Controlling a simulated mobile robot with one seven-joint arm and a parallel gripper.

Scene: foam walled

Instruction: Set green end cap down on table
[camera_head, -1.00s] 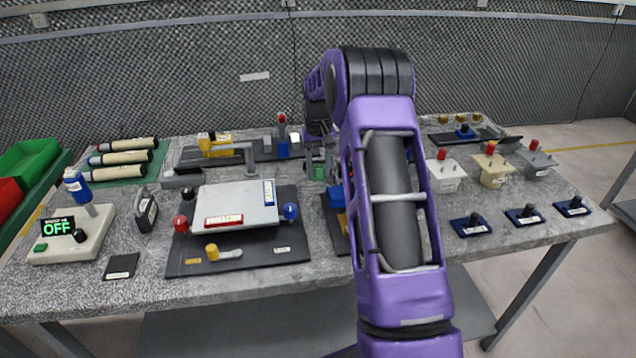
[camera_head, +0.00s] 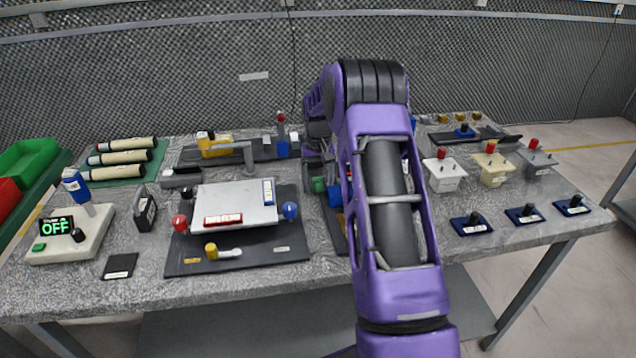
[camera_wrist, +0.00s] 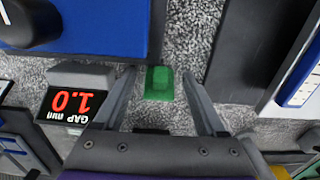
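The green end cap (camera_wrist: 159,82) lies between the two fingertips of my gripper (camera_wrist: 159,75) in the wrist view. A strip of grey table shows on each side of it, so the fingers stand apart from it and my gripper is open. The cap appears to rest on the speckled grey table (camera_head: 130,290).
A blue block (camera_wrist: 90,40) and a gap display reading 1.0 (camera_wrist: 70,104) lie left of the fingers in the wrist view. A dark board (camera_wrist: 245,50) lies to the right. In the head view a grey plate (camera_head: 235,205) stands left of my gripper.

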